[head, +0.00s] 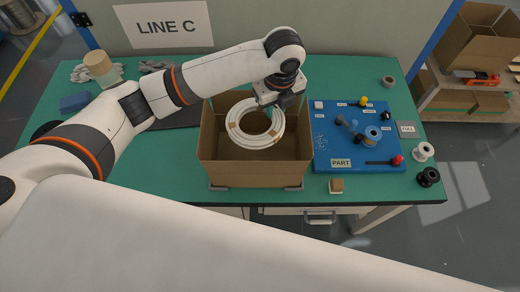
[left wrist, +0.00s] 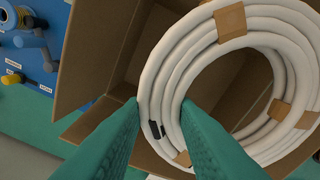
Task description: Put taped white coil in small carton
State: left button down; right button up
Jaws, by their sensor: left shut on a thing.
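The white coil (head: 250,142), bound with several brown tape bands, is over or within the opening of the small open carton (head: 255,173) on the green table. My left gripper (head: 272,103) is at the coil's upper right edge, shut on it. In the left wrist view its teal fingers (left wrist: 161,104) straddle the near side of the coil (left wrist: 166,60), by a black mark on a strand. The carton's walls (left wrist: 100,50) show behind the coil. I cannot tell whether the coil touches the carton's floor. My right gripper is not seen.
A blue board (head: 345,158) with knobs and a PART label stands close right of the carton. Black and white spools (head: 428,176) lie at the table's right edge. A dark mat (head: 180,117) lies left of the carton. Larger cartons (head: 482,40) are on a shelf at right.

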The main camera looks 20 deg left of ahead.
pick_arm(q)
jog(key=b, duration=0.5)
send_over(272, 150)
notch_tip(272, 150, down, 8)
jog(key=f, duration=0.6)
jog(key=shift+s+d, duration=0.1)
jog(key=shift+s, duration=0.1)
jog(key=shift+f, duration=2.4)
jog(key=c, duration=1.1)
grip_release()
jog(key=shift+c, duration=0.2)
jog(key=shift+r, duration=0.15)
notch_tip(272, 150, up, 12)
jog(key=s, duration=0.1)
jog(key=shift+d, duration=0.3)
